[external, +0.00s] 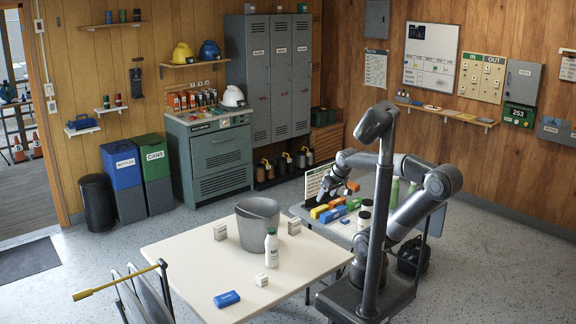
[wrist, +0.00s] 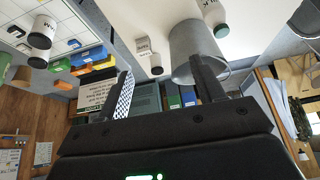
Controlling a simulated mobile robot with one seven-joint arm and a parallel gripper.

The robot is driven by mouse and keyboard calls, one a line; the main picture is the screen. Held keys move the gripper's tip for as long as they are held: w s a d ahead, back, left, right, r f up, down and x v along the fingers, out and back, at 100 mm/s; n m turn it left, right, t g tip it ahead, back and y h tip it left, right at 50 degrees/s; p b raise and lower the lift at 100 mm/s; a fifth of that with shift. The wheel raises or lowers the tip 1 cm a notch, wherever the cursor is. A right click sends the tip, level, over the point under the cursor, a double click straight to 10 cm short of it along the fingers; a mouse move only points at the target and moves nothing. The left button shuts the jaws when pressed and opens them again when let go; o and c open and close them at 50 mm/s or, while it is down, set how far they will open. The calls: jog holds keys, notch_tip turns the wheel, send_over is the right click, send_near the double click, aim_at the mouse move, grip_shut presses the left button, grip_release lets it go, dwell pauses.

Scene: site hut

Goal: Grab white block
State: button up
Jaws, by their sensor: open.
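My gripper (external: 324,192) is over the grey side table, apart from the white blocks. In the wrist view my gripper (wrist: 162,68) has its fingers spread, with nothing held between them.
A grey bucket (external: 258,228), a white bottle (external: 271,249) and a blue block (external: 227,299) share the cream table (external: 180,252). Coloured blocks, including a green one (external: 334,214), and dark-lidded jars (external: 364,220) crowd the side table.

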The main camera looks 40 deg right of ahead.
jog(key=w+a+f+g, duration=0.2)
jog(key=w+a+f, duration=0.1)
jog(key=w+a, duration=0.3)
jog(key=g, duration=0.4)
send_near(262, 276)
jog(key=shift+w+d+f, duration=0.1)
jog(key=shift+w, duration=0.2)
jog(key=shift+f, duration=0.35)
jog(key=f, duration=1)
jog(key=shift+s+f, duration=0.15)
jog(key=shift+s, duration=0.15)
jog(key=shift+c, duration=0.5)
